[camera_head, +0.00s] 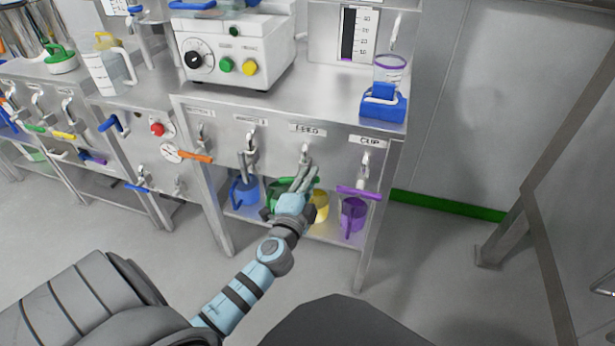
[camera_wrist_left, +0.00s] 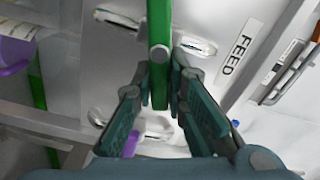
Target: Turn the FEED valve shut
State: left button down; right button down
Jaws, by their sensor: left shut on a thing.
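The FEED label (camera_head: 306,130) is on the front panel of the steel bench, above the FEED valve (camera_head: 304,152). My left gripper (camera_head: 306,174) is just below that valve, its arm reaching up from the bottom of the head view. In the left wrist view, the valve's green handle (camera_wrist_left: 159,75) runs up and down the picture between the two fingers, and the gripper is shut on it. The FEED label also shows right of the handle in the wrist view (camera_wrist_left: 239,54). The gripper hides most of the handle in the head view. My right gripper is not in view.
The CUP valve's purple handle (camera_head: 359,193) lies just to the right, and another grey valve (camera_head: 252,143) hangs to the left. Blue (camera_head: 244,191), yellow (camera_head: 321,206) and purple (camera_head: 353,215) jugs stand on the shelf below. The floor in front is clear.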

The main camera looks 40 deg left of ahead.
pick_arm(q)
jog(key=shift+d+f+m, duration=0.1)
jog(key=shift+f+m, duration=0.2)
jog(key=shift+m, duration=0.6)
jog(key=shift+f+m, duration=0.3)
jog(key=shift+m, duration=0.6)
jog(key=c, duration=1.6)
grip_release()
jog(key=shift+r, duration=0.1)
jog(key=v, duration=1.2)
